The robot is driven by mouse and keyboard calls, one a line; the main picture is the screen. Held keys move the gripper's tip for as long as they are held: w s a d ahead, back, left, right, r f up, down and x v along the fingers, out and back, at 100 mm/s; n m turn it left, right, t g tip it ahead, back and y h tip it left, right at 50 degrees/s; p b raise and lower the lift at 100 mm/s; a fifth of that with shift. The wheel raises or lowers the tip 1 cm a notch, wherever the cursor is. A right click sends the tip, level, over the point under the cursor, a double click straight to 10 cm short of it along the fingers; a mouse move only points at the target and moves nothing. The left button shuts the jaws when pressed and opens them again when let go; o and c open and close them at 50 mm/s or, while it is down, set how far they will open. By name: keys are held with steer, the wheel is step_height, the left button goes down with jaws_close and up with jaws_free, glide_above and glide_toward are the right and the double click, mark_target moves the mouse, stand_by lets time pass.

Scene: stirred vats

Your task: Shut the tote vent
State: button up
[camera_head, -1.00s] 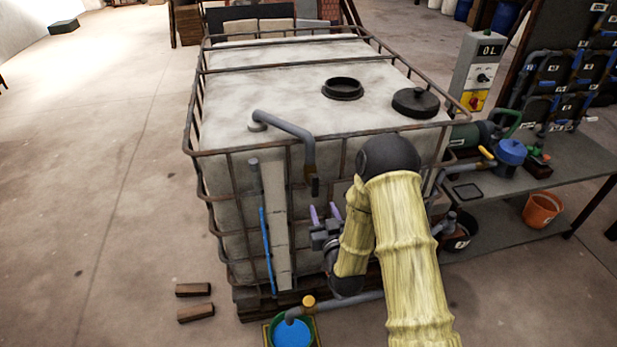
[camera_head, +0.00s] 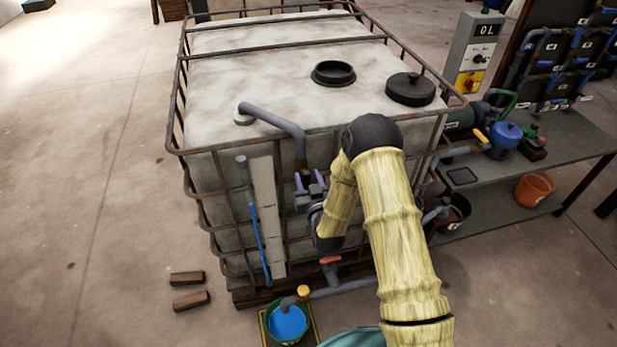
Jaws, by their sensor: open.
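The white caged tote (camera_head: 225,75) fills the middle of the view. A bent grey pipe (camera_head: 272,118), which looks like the tote vent, rises from its top and turns down over the front edge. The pipe's dark lower end (camera_head: 300,180) is partly hidden by my gripper, so its handle position cannot be told. Contact cannot be told.
An open black-rimmed hatch (camera_head: 333,73) and a black lid (camera_head: 411,90) are on the tote's top. An orange-handled valve (camera_head: 330,260) and a blue-filled bucket (camera_head: 288,323) are below. A bench (camera_head: 575,145) with pumps stands right. Floor at left is mostly clear.

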steer(key=shift+s+a, duration=0.1)
steer(key=shift+s, duration=0.15)
steer(key=shift+c, duration=1.3)
steer(key=shift+s+a, duration=0.2)
steer(key=shift+a, duration=0.1)
jaws_close()
steer(key=shift+w+d, duration=0.1)
steer(key=shift+d, duration=0.1)
steer(key=shift+a, duration=0.15)
